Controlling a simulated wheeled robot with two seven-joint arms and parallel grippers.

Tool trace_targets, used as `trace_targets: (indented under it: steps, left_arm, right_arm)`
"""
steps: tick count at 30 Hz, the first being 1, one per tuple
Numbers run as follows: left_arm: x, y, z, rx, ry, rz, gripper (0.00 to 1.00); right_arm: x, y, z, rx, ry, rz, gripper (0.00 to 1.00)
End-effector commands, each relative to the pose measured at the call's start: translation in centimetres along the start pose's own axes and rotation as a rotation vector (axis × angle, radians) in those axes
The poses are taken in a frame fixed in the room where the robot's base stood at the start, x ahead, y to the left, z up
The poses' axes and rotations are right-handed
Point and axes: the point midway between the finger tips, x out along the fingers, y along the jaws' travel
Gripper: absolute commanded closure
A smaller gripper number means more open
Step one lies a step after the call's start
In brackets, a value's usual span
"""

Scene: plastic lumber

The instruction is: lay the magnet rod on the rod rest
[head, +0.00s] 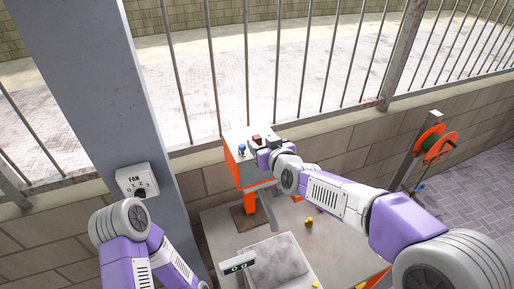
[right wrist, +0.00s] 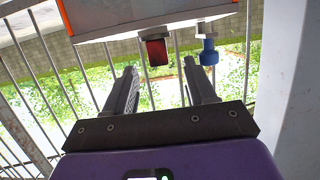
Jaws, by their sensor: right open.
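I cannot make out the magnet rod or the rod rest for certain in either view. My right gripper (head: 262,146) is at the white-topped orange machine (head: 235,140), close to a red part (head: 256,139) on it. In the right wrist view the right gripper (right wrist: 160,74) is open, its two fingers apart. The red part (right wrist: 157,52) lies just beyond the fingertips, and a blue knob (right wrist: 208,52) is to its right. Nothing shows held between the fingers. My left arm comes in at lower left, but its gripper is out of view.
A grey table (head: 345,258) holds a scale (head: 238,266) with a grey pan (head: 280,262) and small yellow pieces (head: 309,222). A fan switch box (head: 138,182) is on the grey pillar (head: 95,80). Orange reels (head: 432,140) stand at right. Railings rise behind the machine.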

Motion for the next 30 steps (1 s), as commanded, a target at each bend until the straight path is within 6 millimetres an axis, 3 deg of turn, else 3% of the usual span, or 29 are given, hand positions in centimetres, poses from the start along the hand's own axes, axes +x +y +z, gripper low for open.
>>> trace_targets:
  steps: [9, 19, 30]
  left_arm:
    - [-0.4, 0.2, 0.0, 0.0, 0.001, 0.0, 0.57]
    - [-0.4, 0.2, 0.0, 0.0, 0.001, 0.0, 0.57]
    - [-0.4, 0.2, 0.0, 0.0, 0.001, 0.0, 0.57]
  right_arm:
    - [4.1, 0.0, 0.0, -0.001, -0.001, 0.0, 0.45]
    - [4.6, 0.0, 0.0, 0.001, 0.0, 0.0, 0.45]
    - [4.6, 0.0, 0.0, 0.001, -0.001, 0.0, 1.0]
